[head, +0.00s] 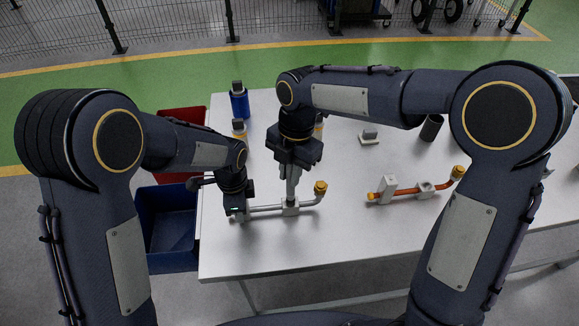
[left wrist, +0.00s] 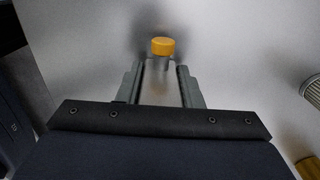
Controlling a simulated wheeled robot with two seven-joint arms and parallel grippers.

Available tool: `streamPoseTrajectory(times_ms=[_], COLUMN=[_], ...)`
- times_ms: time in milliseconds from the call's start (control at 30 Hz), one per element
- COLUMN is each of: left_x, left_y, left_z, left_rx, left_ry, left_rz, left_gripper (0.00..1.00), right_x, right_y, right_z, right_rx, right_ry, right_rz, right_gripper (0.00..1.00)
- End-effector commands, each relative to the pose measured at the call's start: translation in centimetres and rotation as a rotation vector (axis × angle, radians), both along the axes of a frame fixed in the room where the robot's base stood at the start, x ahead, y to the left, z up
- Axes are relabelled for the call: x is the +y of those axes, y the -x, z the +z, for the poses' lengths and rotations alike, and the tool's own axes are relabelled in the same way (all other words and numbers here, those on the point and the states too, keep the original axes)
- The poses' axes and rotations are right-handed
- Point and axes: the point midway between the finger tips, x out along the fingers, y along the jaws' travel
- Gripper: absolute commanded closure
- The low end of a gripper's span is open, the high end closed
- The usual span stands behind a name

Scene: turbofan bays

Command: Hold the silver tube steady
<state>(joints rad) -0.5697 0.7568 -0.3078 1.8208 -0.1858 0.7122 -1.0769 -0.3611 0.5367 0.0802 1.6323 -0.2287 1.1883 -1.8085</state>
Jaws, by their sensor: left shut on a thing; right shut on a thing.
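The silver tube (head: 267,208) lies low over the table's near left part. Its right end bends up to a yellow cap (head: 320,187). My left gripper (head: 238,215) is shut on the tube's left end. In the left wrist view, a yellow cap (left wrist: 163,46) shows just beyond the left fingers (left wrist: 162,85). A pale block (head: 290,208) sits at the middle of the tube. My right gripper (head: 293,168) is above that block, shut on a pale grey upright piece (head: 292,187) that reaches down to it. I cannot tell what this piece is; the gripper partly hides it.
An orange tube (head: 405,191) with pale blocks lies to the right on the white table (head: 350,240). Blue bottle (head: 239,102), grey fitting (head: 369,136) and dark cup (head: 431,127) stand farther back. Red bin (head: 183,115) and blue bin (head: 168,225) are left of the table.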

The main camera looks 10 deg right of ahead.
Motion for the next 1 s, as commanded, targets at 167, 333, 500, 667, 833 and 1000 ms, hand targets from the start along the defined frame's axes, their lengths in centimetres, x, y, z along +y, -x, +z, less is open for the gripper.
streamPoseTrajectory(times_ms=[167, 333, 500, 667, 833, 1000], left_x=[-0.03, -0.03, -0.03, -0.03, -0.04, -0.03], left_y=[-0.03, -0.04, -0.03, -0.04, -0.04, -0.03], left_z=[0.05, 0.05, 0.05, 0.05, 0.05, 0.05], left_rx=[-0.001, -0.001, -0.001, -0.001, -0.001, -0.001], left_ry=[0.001, 0.001, 0.001, 0.001, 0.001, 0.001], left_rz=[0.000, 0.000, 0.000, 0.000, 0.000, 0.000], left_gripper=[1.00, 1.00, 1.00, 1.00, 1.00, 1.00], right_x=[0.00, -0.04, -0.45, -0.84, -0.87, -0.70], right_y=[0.21, 0.17, -0.25, -0.62, -0.63, -0.64], right_z=[0.01, 0.00, -0.08, -0.14, -0.16, -0.16], right_rx=[-0.001, 0.000, 0.000, 0.000, 0.000, 0.000], right_ry=[-0.001, 0.000, 0.000, 0.000, 0.001, 0.001], right_rz=[0.000, 0.000, -0.002, 0.000, 0.000, 0.000], right_gripper=[1.00, 1.00, 1.00, 1.00, 1.00, 1.00])
